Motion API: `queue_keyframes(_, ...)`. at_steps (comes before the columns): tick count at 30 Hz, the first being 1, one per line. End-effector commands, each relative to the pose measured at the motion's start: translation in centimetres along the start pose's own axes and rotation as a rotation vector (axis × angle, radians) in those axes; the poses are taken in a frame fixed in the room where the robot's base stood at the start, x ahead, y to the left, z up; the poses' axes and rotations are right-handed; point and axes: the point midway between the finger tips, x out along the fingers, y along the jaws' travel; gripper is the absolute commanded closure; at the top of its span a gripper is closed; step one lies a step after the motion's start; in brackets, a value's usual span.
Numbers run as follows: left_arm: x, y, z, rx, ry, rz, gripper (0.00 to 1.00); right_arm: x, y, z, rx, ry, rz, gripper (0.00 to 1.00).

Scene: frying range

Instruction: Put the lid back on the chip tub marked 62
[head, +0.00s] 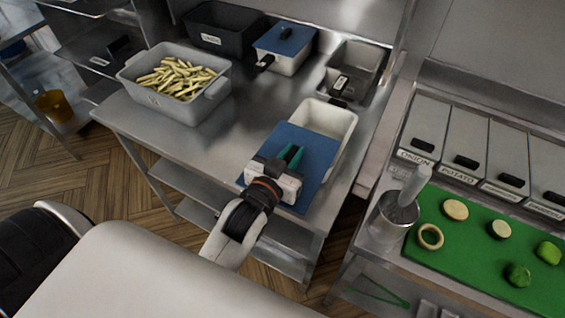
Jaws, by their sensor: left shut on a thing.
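My left gripper (290,160) is shut on the blue lid (312,143), which it holds tilted in the picture. The lid overlaps the front left of an open white tub (343,116) on the steel table; I cannot tell whether they touch. A light grey tub (208,108) full of chips (175,77) stands uncovered at the table's left. A white tub (289,66) with a blue lid (285,39) on it stands at the back. No number 62 is readable on any tub. My right gripper is not in view.
A black labelled bin (227,35) and a steel pan (358,62) stand at the back of the table (190,140). The table's middle is clear. On the right counter are labelled bins, a steel pot (392,217) and a green board (460,240) with cut vegetables.

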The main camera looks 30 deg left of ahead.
Motion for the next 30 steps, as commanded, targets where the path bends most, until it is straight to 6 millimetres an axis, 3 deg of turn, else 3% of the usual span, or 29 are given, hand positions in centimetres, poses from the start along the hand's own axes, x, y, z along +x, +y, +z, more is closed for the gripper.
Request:
queue_keyframes(13, 11.8, -0.6, 6.3, 0.008, -0.003, -0.013, 1.0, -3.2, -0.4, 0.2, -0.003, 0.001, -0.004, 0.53)
queue_keyframes(20, 13.3, -0.6, 6.3, 0.008, 0.001, -0.013, 1.0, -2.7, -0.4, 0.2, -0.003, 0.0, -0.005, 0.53)
queue_keyframes(30, 13.7, -0.5, 3.0, 0.009, 0.0, -0.013, 1.0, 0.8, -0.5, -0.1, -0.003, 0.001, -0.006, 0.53)
